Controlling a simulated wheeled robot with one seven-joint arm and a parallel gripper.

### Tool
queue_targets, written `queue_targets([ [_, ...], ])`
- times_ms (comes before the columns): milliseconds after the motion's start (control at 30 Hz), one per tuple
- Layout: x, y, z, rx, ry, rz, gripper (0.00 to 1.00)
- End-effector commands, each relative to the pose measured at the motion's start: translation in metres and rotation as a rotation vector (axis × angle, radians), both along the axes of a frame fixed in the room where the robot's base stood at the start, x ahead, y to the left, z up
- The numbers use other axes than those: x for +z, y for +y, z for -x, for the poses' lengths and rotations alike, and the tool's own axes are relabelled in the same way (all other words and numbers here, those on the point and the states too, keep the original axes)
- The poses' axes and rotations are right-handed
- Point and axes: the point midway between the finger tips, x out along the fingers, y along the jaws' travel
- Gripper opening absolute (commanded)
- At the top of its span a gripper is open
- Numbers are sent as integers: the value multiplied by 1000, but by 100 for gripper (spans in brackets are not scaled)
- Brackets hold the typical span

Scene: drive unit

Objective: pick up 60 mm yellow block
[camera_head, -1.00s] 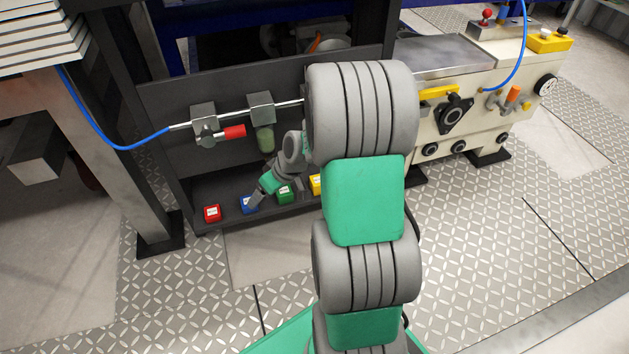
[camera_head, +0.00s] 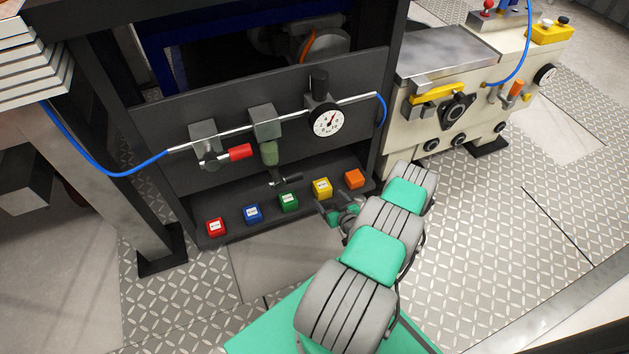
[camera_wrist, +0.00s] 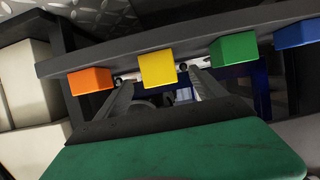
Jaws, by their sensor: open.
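The yellow block (camera_head: 322,187) sits on the dark shelf of the drive unit, between the green block (camera_head: 289,201) and the orange block (camera_head: 355,179). In the wrist view the yellow block (camera_wrist: 157,69) shows ahead, roughly between my two fingers. My gripper (camera_head: 328,211) is open and empty, just in front of and below the yellow block in the head view. In the wrist view my gripper (camera_wrist: 160,82) has its fingers apart, one on each side of the yellow block's lower part. I cannot tell whether either finger touches it.
The blue block (camera_head: 253,213) and red block (camera_head: 216,227) stand farther left on the same shelf (camera_head: 235,222). A gauge (camera_head: 328,121) and a green bowl-like part (camera_head: 270,153) hang above. A cream machine (camera_head: 455,105) stands at the right.

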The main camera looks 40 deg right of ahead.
Motion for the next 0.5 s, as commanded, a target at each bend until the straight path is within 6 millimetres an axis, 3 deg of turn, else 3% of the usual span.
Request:
queue_targets([
  [167,-12,-7,-8,-20,-4,6,80],
  [500,-30,-21,-58,-19,-4,6,80],
])
